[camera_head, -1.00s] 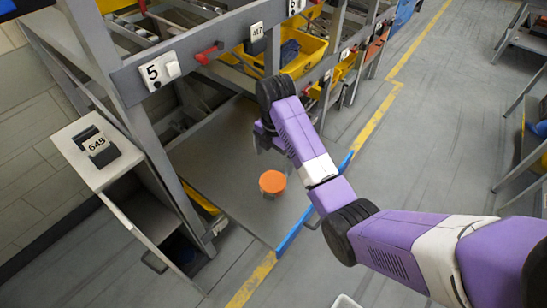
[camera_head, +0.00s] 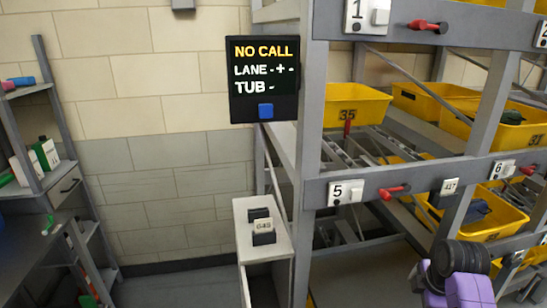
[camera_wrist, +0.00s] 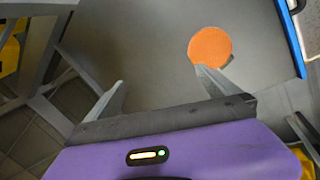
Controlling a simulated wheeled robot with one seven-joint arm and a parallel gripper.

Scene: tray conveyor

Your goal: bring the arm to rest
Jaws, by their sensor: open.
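In the wrist view my gripper (camera_wrist: 160,88) is open, its two grey fingers spread wide with nothing between them. An orange disc (camera_wrist: 209,46) shows just beyond the right fingertip, over a flat grey surface (camera_wrist: 150,40). Whether the fingertip touches the disc cannot be told. In the head view only a purple and black part of my arm (camera_head: 457,275) shows at the lower right. The gripper itself is outside that view.
A grey rack (camera_head: 310,200) holds several yellow tubs, including tub 35 (camera_head: 345,98). A black display (camera_head: 263,80) reads NO CALL. A pale cabinet (camera_head: 243,240) carries a small 645 device (camera_head: 263,230). Shelving (camera_head: 50,180) stands at the left. A blue edge (camera_wrist: 292,35) borders the grey surface.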

